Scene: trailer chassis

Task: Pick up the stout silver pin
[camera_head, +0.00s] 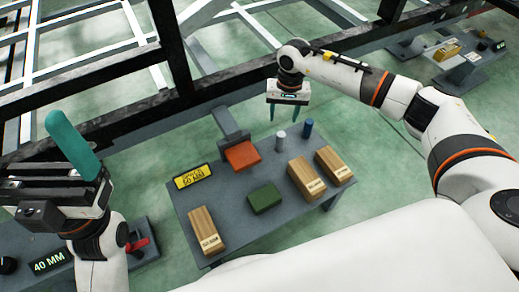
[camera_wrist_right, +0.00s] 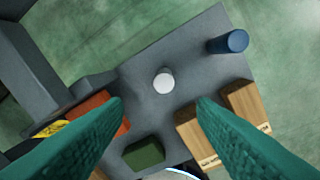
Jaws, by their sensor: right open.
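The stout silver pin (camera_head: 281,140) stands upright on the grey table, near its far edge. In the right wrist view the pin (camera_wrist_right: 164,82) shows its round top, just beyond the gap between my fingertips. My right gripper (camera_head: 285,115) is open and empty, pointing down above the far edge of the table. Its two teal fingers frame the wrist view (camera_wrist_right: 160,102), apart from the pin. My left gripper (camera_head: 72,145) is at the far left, its teal finger pointing up; whether it is open is unclear.
A taller blue pin (camera_head: 307,128) stands right of the silver one. The grey table (camera_head: 225,222) also holds an orange block (camera_head: 242,155), a green block (camera_head: 264,199), several wooden blocks (camera_head: 307,177) and a yellow sign (camera_head: 193,177). Black chassis rails (camera_head: 215,92) run behind.

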